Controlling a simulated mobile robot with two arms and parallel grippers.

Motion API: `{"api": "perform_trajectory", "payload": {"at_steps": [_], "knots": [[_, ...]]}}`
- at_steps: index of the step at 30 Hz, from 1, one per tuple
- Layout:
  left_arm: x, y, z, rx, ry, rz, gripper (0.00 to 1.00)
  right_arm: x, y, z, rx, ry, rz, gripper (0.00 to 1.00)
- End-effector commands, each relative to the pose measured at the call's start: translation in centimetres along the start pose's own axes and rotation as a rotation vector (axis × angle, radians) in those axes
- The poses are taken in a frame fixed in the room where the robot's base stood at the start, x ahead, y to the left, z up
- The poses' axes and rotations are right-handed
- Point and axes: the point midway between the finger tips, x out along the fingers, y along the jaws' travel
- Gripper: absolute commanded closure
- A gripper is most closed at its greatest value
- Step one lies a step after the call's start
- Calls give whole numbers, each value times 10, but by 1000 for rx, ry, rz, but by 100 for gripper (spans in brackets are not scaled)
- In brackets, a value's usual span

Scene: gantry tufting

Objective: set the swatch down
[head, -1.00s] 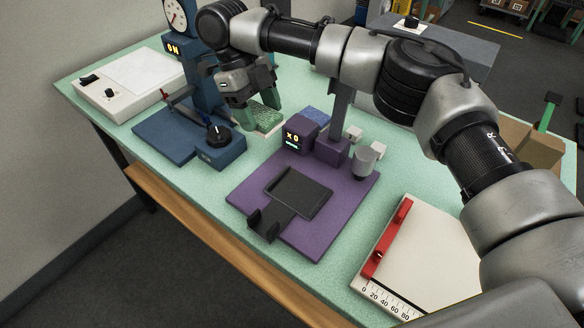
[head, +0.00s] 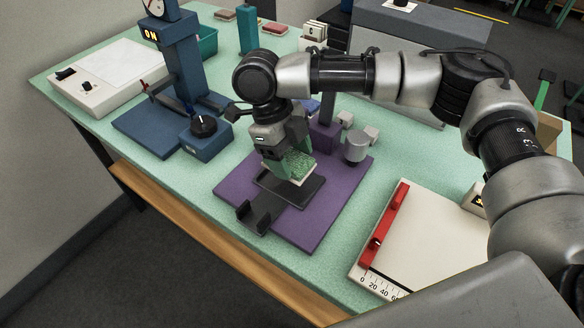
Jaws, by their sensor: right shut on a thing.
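The swatch (head: 297,168) is a small green tufted piece with a pale edge. My right gripper (head: 288,158) is shut on it, pointing down over the dark plate (head: 308,190) of the purple machine (head: 325,212). The swatch is at or just above the plate; I cannot tell whether they touch. The gripper and wrist hide the machine's display and part of the plate. My left gripper is not in view.
A blue press (head: 182,62) with a black-knobbed box (head: 208,148) stands to the left. A white panel device (head: 112,75) is at the far left. A white cutting board (head: 425,240) with a red bar (head: 386,222) is at front right.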

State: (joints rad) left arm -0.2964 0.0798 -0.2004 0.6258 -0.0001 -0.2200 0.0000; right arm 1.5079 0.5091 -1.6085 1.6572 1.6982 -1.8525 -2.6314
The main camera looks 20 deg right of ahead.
Motion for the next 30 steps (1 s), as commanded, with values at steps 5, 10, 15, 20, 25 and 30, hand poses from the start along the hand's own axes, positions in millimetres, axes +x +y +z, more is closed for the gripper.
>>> {"api": "perform_trajectory", "payload": {"at_steps": [5, 10, 15, 20, 25, 30], "knots": [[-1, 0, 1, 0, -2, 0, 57, 20, 1, 5, -1, 4, 1, 60], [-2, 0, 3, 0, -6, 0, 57, 37, 1, 13, -1, 1, 1, 60], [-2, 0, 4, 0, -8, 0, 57, 39, 0, 14, -1, 0, 0, 60], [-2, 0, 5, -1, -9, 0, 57, 40, 1, 14, -1, 1, 0, 36], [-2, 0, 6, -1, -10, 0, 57, 40, 1, 14, -1, 0, 0, 12], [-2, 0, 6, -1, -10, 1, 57, 40, 1, 14, -1, 0, 0, 12]]}}
